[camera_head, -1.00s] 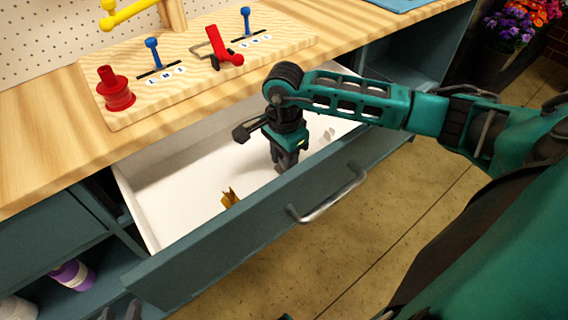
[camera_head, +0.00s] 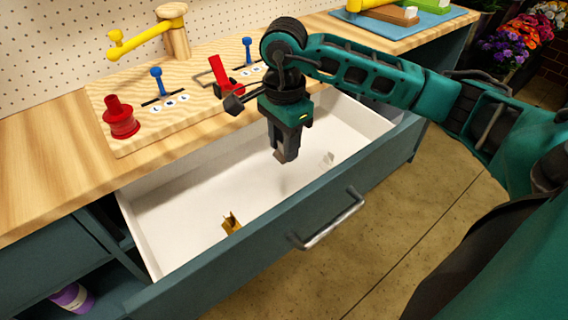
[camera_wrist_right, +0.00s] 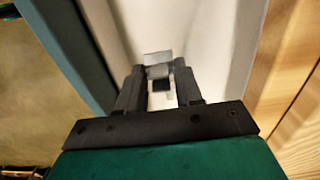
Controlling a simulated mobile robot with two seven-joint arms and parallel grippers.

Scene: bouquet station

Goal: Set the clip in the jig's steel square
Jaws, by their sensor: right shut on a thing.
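My right gripper (camera_head: 284,158) is shut on a small grey clip (camera_head: 279,156), held above the open drawer and pointing down. In the right wrist view the clip (camera_wrist_right: 158,72) sits between the fingertips; its full shape is partly hidden. The wooden jig board (camera_head: 130,140) lies on the bench behind. It carries a red knob (camera_head: 120,117), blue levers (camera_head: 157,84) and a red toggle lever (camera_head: 221,76). My left gripper is out of view.
The white drawer (camera_head: 180,202) stands open below the bench; its teal front (camera_head: 250,255) has a steel handle (camera_head: 330,222). A brass clip (camera_head: 231,223) and a pale silver piece (camera_head: 327,159) lie inside. A yellow arm on a wooden post (camera_head: 174,35) rises behind the jig.

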